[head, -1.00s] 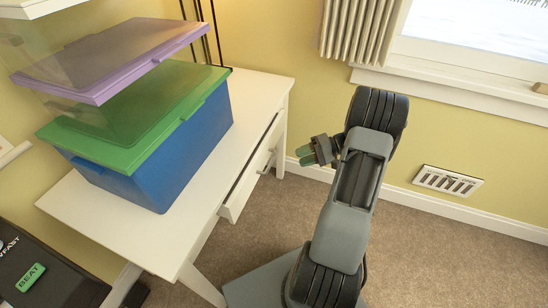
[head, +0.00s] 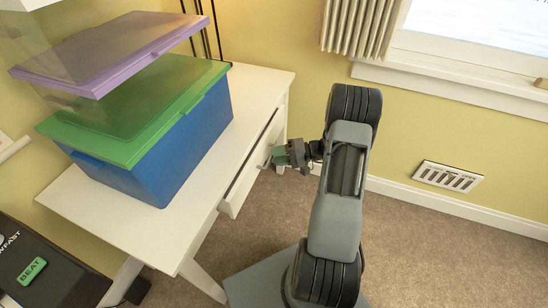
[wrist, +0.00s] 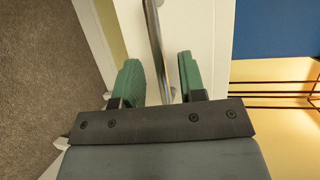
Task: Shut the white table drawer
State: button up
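The white table (head: 160,240) stands at the left, and its drawer (head: 236,195) is partly pulled out, with a dark gap showing behind the front. My gripper (head: 273,157) is at the drawer front, over the handle area, and hides the handle in the head view. In the wrist view the metal bar handle (wrist: 154,40) runs between the two green fingertips of my gripper (wrist: 160,75). The fingers are apart, one on each side of the bar. I cannot tell whether either finger touches it.
A blue box with a green lid (head: 165,150) and a purple-lidded clear box (head: 110,50) above it are on the table. A wall vent (head: 448,177) and window sill (head: 450,85) are at the right. The carpet (head: 420,250) at the right is clear.

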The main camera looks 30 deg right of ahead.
jog(key=shift+x, duration=0.9)
jog(key=shift+c, duration=0.3)
grip_shut()
